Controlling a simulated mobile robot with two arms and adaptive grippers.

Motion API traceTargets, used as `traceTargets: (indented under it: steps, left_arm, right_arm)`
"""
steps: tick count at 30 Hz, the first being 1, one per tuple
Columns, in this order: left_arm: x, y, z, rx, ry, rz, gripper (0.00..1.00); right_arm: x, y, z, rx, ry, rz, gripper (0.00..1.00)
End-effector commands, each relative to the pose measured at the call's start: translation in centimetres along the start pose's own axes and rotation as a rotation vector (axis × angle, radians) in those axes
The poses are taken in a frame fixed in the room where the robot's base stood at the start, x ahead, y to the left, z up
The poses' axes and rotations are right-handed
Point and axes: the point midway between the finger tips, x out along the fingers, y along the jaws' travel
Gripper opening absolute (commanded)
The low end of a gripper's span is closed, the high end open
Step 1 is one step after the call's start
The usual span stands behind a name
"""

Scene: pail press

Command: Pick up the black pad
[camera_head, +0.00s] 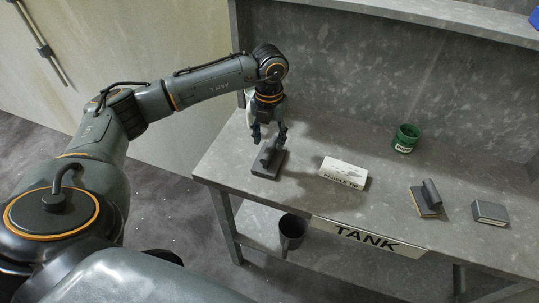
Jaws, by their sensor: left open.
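The black pad (265,171) is a dark, flat block with a raised handle on top. It lies on the left part of the grey bench top. My left gripper (269,138) points down just above it, with its fingers open and apart on either side of the handle's upper end. I cannot tell whether the fingers touch the handle, and the gripper partly hides it. My right gripper is not in view.
A white labelled box (343,173) lies right of the pad. A green cup (405,138), another handled block (427,198) and a small grey box (490,212) stand farther right on the bench (330,215). A dark pail (291,232) is on the lower shelf. A wall rises behind.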

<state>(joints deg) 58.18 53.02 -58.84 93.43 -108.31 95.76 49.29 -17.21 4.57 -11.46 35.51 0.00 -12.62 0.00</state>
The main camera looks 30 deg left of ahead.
Motion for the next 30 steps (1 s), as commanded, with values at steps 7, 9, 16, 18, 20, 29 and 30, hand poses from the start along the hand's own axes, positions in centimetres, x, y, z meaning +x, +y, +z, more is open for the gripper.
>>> traceTargets:
  steps: [7,9,16,18,20,29,30]
  left_arm:
    - [1.9,0.2,-0.3,0.001,0.003,0.001,0.5]
    - [3.0,0.2,-0.5,0.001,0.004,0.0,0.5]
    - [5.6,0.2,-0.5,0.002,0.001,-0.003,0.5]
    - [5.8,0.2,-0.5,0.002,0.0,-0.003,0.5]
    - [5.8,0.2,-0.5,0.002,-0.001,-0.003,0.5]
    - [5.7,0.2,-0.5,0.001,-0.001,-0.003,0.09]
    - [5.7,0.2,-0.5,0.001,-0.001,-0.003,0.01]
  right_arm:
    - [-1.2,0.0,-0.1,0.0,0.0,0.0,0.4]
    - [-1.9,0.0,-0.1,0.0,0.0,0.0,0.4]
    - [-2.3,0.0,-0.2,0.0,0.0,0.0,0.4]
    - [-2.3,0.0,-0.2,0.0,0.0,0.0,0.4]
    - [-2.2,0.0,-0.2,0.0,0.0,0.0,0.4]
    - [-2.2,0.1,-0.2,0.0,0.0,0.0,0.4]
    - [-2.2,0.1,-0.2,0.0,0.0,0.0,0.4]
